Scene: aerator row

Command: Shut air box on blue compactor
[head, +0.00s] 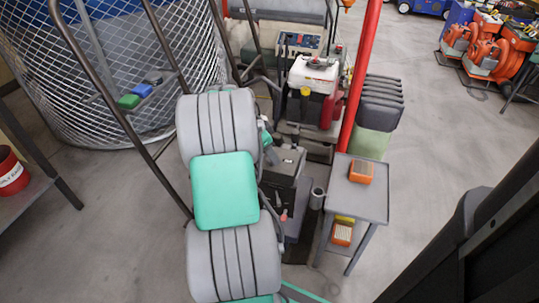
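I cannot make out for sure which machine is the blue compactor, and I see no clearly blue one up close. A teal machine (224,190) with large grey ribbed rollers stands in the middle, with a dark engine block (283,165) at its right side. Behind it is a machine with a white-topped, red engine (314,78) and a control panel. A blue machine (422,5) is partly cut off at the far top right. No air box or lid shows clearly. My gripper is not in view; a dark part, likely my arm, fills the lower right.
A grey stand (366,197) holds orange filter-like blocks. A red post (361,80) rises behind it. Orange machines (484,48) stand at the upper right. A mesh cage (90,70) and a table with a red can (12,172) are left.

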